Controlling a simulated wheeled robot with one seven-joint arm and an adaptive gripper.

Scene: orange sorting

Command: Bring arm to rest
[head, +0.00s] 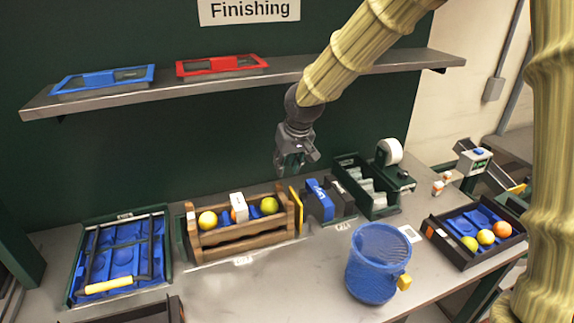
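My gripper (296,160) hangs in the air above the back of the workbench (215,285), in front of the green back wall and below the shelf's height. Its fingers point down and look apart, with nothing seen between them. My arm comes down to it from the upper right. A wooden crate (240,243) below and to the left holds yellow-green fruits (207,219) and a white box (239,207). A black tray (478,237) at the right holds yellow and orange fruits (503,230) on a blue insert.
A blue bin (378,265) stands at the bench front. A blue-lined tray (118,262) with a yellow-handled tool is at the left. Dark boxes (328,200) and a tape roll (390,151) stand behind. The shelf (190,88) above bears blue and red trays.

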